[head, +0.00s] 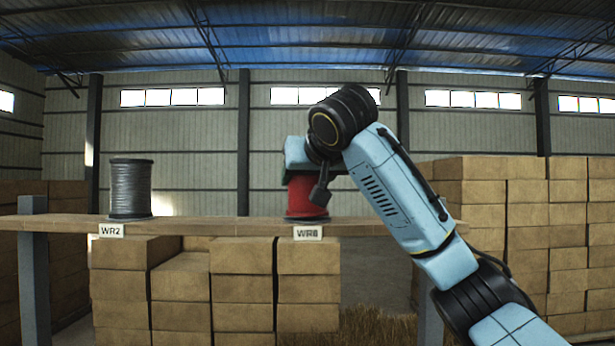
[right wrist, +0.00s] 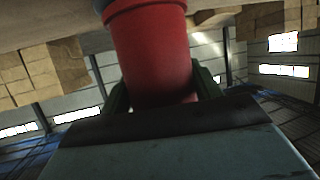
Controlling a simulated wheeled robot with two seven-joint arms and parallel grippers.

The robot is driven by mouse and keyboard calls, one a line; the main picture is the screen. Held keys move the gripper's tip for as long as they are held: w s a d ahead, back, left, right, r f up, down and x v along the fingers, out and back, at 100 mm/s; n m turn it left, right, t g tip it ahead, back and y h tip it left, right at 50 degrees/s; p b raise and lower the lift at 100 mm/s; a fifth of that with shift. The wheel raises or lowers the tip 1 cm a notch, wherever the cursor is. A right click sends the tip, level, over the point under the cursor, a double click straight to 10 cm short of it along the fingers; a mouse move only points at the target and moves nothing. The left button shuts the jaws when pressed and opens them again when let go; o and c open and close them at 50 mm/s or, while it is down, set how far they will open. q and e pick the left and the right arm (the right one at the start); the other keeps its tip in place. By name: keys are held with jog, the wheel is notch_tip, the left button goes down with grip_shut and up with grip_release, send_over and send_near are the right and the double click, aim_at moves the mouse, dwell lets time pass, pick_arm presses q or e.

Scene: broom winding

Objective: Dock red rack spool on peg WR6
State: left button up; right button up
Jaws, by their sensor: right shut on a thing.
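The red spool (head: 308,196) is upright at the shelf, just above or on the spot behind the label WR6 (head: 307,233), whose last character is hard to read. My right gripper (head: 302,172) is shut on the red spool, reaching it from above and the right; its fingers are mostly hidden in the head view. In the right wrist view the red spool (right wrist: 152,55) lies between the two dark green fingers. The peg is hidden, and I cannot tell whether the spool's base touches the shelf. My left gripper is not in view.
A wooden shelf (head: 200,227) runs across the front. A grey wire spool (head: 130,190) stands on it at the left, behind the label WR2 (head: 111,230). The shelf between the spools is clear. Stacked boxes (head: 245,290) stand below, with more boxes (head: 480,190) at the right.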

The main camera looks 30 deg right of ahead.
jog(key=shift+f+b, duration=0.3)
jog(key=shift+f, duration=0.05)
jog(key=o, duration=0.9)
jog(key=shift+c, duration=0.2)
jog(key=shift+b+v, duration=0.35)
jog(key=shift+v, duration=2.4)
jog(key=v, duration=0.5)
jog(key=shift+s, duration=0.3)
